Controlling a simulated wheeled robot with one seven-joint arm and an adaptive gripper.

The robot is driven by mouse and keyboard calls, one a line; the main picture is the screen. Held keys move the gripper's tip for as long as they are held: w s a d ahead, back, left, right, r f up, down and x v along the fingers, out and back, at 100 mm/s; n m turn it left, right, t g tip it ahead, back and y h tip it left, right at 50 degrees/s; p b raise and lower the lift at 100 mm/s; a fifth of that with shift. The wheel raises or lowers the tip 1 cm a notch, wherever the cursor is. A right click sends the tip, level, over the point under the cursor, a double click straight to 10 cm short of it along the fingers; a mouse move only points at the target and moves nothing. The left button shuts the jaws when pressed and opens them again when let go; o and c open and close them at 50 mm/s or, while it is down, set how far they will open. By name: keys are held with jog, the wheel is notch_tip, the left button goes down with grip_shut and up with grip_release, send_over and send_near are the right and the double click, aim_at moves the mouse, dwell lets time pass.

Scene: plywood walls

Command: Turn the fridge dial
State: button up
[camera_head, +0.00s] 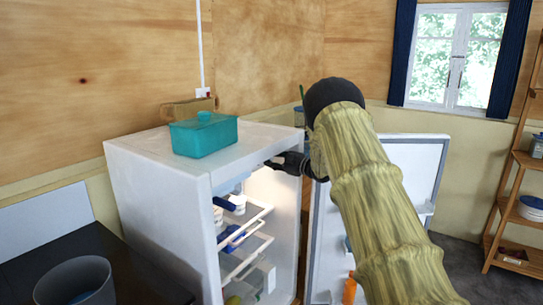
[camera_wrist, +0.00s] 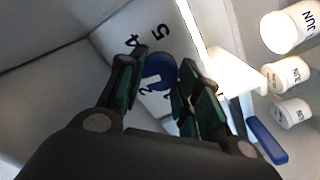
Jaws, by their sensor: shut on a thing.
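The fridge dial (camera_wrist: 158,70) is a blue round knob on a white panel inside the fridge (camera_head: 150,190). Black printed numbers, among them 4 and 5, stand around it in the wrist view. My gripper (camera_wrist: 161,64) has its two dark green-padded fingers on either side of the dial, shut on it. In the head view my gripper (camera_head: 275,164) reaches into the upper part of the open fridge under its top edge. The dial is hidden in that view, and its pointer cannot be made out.
The fridge door (camera_head: 412,165) stands open to the right, behind my arm. Inside, wire shelves (camera_head: 245,222) hold tubs and other items. White tubs (camera_wrist: 289,32) and a blue item (camera_wrist: 267,141) lie right of my fingers. A teal box (camera_head: 203,137) sits on top.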

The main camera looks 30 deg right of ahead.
jog(key=shift+r+m+p, duration=0.1)
jog(key=shift+m+p, duration=0.4)
jog(key=shift+m, duration=0.6)
jog(key=o, duration=1.1)
jog(key=shift+d, duration=0.1)
jog(key=shift+c, duration=0.2)
jog(key=shift+f, duration=0.2)
